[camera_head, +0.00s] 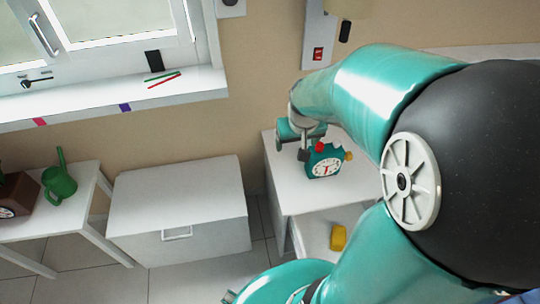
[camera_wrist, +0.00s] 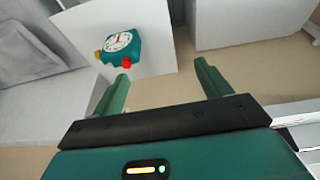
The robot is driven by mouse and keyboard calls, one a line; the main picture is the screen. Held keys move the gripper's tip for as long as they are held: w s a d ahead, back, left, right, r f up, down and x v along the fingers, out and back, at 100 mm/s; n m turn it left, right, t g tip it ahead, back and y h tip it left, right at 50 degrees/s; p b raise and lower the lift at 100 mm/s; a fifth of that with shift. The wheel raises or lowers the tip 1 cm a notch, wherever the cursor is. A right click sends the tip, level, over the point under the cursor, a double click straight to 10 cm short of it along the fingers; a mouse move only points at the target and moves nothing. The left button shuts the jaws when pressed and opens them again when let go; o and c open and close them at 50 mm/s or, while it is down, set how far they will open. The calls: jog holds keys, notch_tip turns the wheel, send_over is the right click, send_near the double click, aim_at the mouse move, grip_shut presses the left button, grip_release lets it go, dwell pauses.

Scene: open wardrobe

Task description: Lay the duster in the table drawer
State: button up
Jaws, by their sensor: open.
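A small yellow item (camera_head: 338,237) lies on a white surface below the table top, which looks like an open drawer (camera_head: 312,229); my arm hides part of it. I cannot tell whether this item is the duster, and no other duster shows. The white table (camera_head: 285,194) carries a teal alarm clock (camera_head: 324,161), also seen in the wrist view (camera_wrist: 121,46). My gripper (camera_wrist: 162,72) is open, with nothing between its fingers. In the head view its end is partly hidden near the table's back left, close to the clock.
A white chest (camera_head: 180,205) with a front handle stands left of the table. Farther left, a side table (camera_head: 45,232) holds a green watering can (camera_head: 59,182) and a brown clock (camera_head: 16,196). Red and green pencils (camera_head: 164,79) lie on the windowsill (camera_head: 100,104).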

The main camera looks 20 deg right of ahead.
jog(key=s+a+r+n+t+y, duration=0.1)
jog(key=s+a+r+n+t, duration=0.1)
jog(key=s+a+r, duration=0.9)
jog(key=shift+s+a+r+n, duration=0.3)
jog(key=shift+a+r, duration=0.6)
jog(key=shift+a, duration=0.05)
jog(key=shift+d, duration=0.1)
